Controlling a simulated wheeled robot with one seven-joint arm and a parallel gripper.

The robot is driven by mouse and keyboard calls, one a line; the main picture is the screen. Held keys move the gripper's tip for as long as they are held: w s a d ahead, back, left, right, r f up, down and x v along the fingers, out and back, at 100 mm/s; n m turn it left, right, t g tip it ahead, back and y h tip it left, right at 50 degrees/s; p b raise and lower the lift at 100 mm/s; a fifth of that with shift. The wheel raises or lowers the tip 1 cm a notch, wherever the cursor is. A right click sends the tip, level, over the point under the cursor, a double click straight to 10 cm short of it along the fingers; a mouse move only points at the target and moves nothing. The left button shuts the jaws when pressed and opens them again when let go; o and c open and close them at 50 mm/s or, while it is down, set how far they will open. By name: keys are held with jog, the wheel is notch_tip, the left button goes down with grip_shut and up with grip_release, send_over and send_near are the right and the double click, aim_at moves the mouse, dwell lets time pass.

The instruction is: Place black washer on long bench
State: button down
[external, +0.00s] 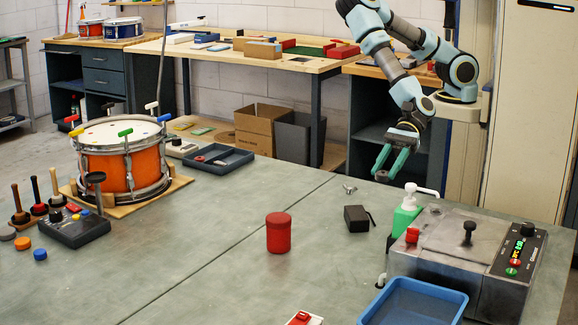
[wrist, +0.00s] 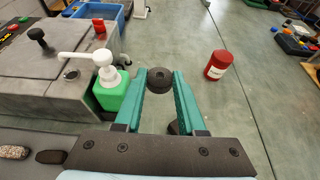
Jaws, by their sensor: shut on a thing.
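My gripper (external: 388,172) has its green fingers pointing down at the right, above the far right edge of the grey work surface. In the wrist view my gripper (wrist: 159,76) is shut on a black washer (wrist: 159,85), a thick dark ring with a small hole, held between the fingertips. In the external view the washer (external: 382,176) is a small dark shape at the fingertips. The long bench (external: 222,58) with a light wooden top stands along the back wall, to the left of my arm and well apart from my gripper.
The long bench carries boxes, trays and red blocks (external: 343,51). On the grey surface (external: 200,235) are a green pump bottle (external: 404,219), a black box (external: 357,218), a red canister (external: 279,234), a metal machine (external: 450,240) and an orange drum (external: 105,168). The surface's middle is mostly clear.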

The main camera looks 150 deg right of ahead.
notch_tip(320, 180, up, 5)
jog(key=p, duration=0.3)
jog(key=n+g+y+b, duration=0.1)
jog(key=n+y+b, duration=0.35)
jog(key=b, duration=1.45)
send_over(350, 269)
notch_tip(350, 269, down, 10)
jog(key=shift+y, duration=0.25)
notch_tip(350, 269, down, 10)
jog(key=shift+f+p, duration=0.1)
jog(key=shift+p, duration=0.8)
jog(key=shift+f, duration=0.15)
jog(key=c, duration=0.5)
grip_release()
jog(key=shift+r, duration=0.2)
